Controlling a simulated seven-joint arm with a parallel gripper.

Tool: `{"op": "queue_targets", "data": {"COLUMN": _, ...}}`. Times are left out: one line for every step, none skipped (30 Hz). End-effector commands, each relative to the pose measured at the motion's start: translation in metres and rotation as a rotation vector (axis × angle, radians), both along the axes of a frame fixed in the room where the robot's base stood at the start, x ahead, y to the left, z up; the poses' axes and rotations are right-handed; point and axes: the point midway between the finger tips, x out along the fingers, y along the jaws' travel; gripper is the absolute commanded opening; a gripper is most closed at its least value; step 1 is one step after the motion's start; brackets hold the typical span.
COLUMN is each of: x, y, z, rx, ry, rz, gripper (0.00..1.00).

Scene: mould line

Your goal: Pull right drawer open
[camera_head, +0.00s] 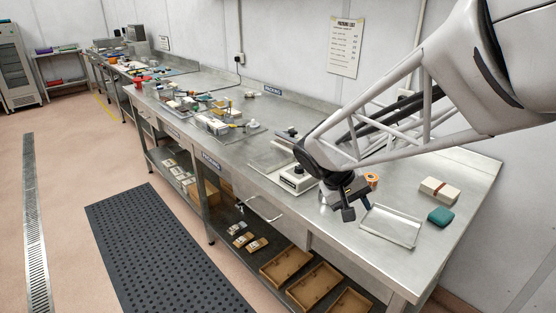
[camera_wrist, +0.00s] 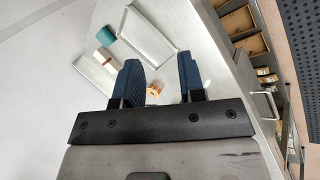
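The metal table's drawer front carries a silver bar handle (camera_head: 263,210) below the front edge, in the middle of the head view. The handle also shows at the right of the wrist view (camera_wrist: 267,103). The drawer looks shut, though its edges are hard to make out. My gripper (camera_head: 345,203) hangs above the tabletop, to the right of the handle and apart from it. In the wrist view its two dark blue fingers (camera_wrist: 160,72) stand apart with nothing held between them.
On the tabletop near my gripper are a shallow tray (camera_head: 393,227), an orange roll (camera_head: 371,180), a cream box with a red band (camera_head: 440,190), a teal block (camera_head: 440,216) and a scale (camera_head: 297,179). Wooden trays (camera_head: 286,265) lie on the lower shelf. Floor before the handle is clear, with a black mat (camera_head: 160,250).

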Motion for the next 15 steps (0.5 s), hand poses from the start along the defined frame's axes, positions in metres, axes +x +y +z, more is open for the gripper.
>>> {"op": "queue_targets", "data": {"x": 0.012, "y": 0.006, "z": -0.005, "rx": -0.025, "ry": 0.003, "rz": 0.012, "gripper": 0.37}}
{"op": "queue_targets", "data": {"x": 0.018, "y": 0.009, "z": -0.008, "rx": -0.042, "ry": 0.005, "rz": 0.019, "gripper": 0.37}}
{"op": "queue_targets", "data": {"x": 0.026, "y": 0.014, "z": -0.012, "rx": -0.064, "ry": 0.005, "rz": 0.027, "gripper": 0.37}}
{"op": "queue_targets", "data": {"x": 0.033, "y": 0.017, "z": -0.015, "rx": -0.08, "ry": 0.004, "rz": 0.033, "gripper": 0.37}}
{"op": "queue_targets", "data": {"x": 0.039, "y": 0.02, "z": -0.018, "rx": -0.096, "ry": 0.004, "rz": 0.04, "gripper": 0.37}}
{"op": "queue_targets", "data": {"x": 0.047, "y": 0.025, "z": -0.021, "rx": -0.117, "ry": 0.001, "rz": 0.05, "gripper": 0.37}}
{"op": "queue_targets", "data": {"x": 0.054, "y": 0.029, "z": -0.025, "rx": -0.133, "ry": 0.001, "rz": 0.057, "gripper": 0.37}}
{"op": "queue_targets", "data": {"x": 0.06, "y": 0.033, "z": -0.028, "rx": -0.15, "ry": -0.001, "rz": 0.064, "gripper": 0.37}}
{"op": "queue_targets", "data": {"x": 0.068, "y": 0.038, "z": -0.032, "rx": -0.17, "ry": -0.004, "rz": 0.074, "gripper": 0.37}}
{"op": "queue_targets", "data": {"x": 0.074, "y": 0.042, "z": -0.036, "rx": -0.186, "ry": -0.006, "rz": 0.082, "gripper": 0.37}}
{"op": "queue_targets", "data": {"x": 0.08, "y": 0.046, "z": -0.039, "rx": -0.202, "ry": -0.009, "rz": 0.089, "gripper": 0.37}}
{"op": "queue_targets", "data": {"x": 0.088, "y": 0.052, "z": -0.044, "rx": -0.223, "ry": -0.012, "rz": 0.1, "gripper": 0.37}}
{"op": "queue_targets", "data": {"x": 0.094, "y": 0.056, "z": -0.047, "rx": -0.239, "ry": -0.016, "rz": 0.108, "gripper": 0.37}}
{"op": "queue_targets", "data": {"x": 0.1, "y": 0.061, "z": -0.052, "rx": -0.254, "ry": -0.02, "rz": 0.116, "gripper": 0.37}}
{"op": "queue_targets", "data": {"x": 0.108, "y": 0.068, "z": -0.057, "rx": -0.274, "ry": -0.025, "rz": 0.128, "gripper": 0.37}}
